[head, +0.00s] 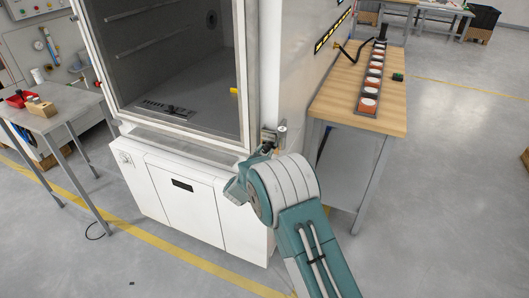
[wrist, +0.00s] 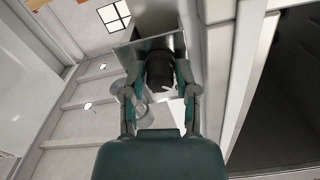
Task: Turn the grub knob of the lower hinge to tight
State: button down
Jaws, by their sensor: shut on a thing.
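The lower hinge (head: 269,136) is a small metal block at the bottom right corner of the chamber's door frame in the head view. In the wrist view its grey metal bracket (wrist: 135,52) is close ahead. The grub knob (wrist: 160,72) is dark and round, standing out from the bracket. My gripper (wrist: 162,88) has its two fingers on either side of the knob and is shut on it. In the head view my gripper (head: 266,149) is small and partly hidden behind my wrist. I cannot make out any tight mark on the knob.
The test chamber (head: 190,190) has a glass door (head: 170,60) just left of the hinge. A wooden-topped bench (head: 390,110) with a row of sample cups (head: 373,80) stands close at the right. A grey table (head: 50,115) is at the left. The floor at the right is clear.

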jog(key=m, duration=0.5)
jog(key=shift+a+m, duration=0.1)
jog(key=shift+m, duration=0.2)
jog(key=m, duration=1)
jog(key=shift+m, duration=0.4)
jog(key=m, duration=0.4)
jog(key=shift+f+m, duration=0.2)
jog(key=shift+m, duration=0.2)
jog(key=shift+d+f, duration=0.1)
jog(key=shift+d, duration=0.1)
jog(key=shift+s, duration=0.1)
jog(key=shift+c, duration=2.1)
grip_release()
jog(key=shift+o, duration=0.3)
jog(key=shift+r, duration=0.2)
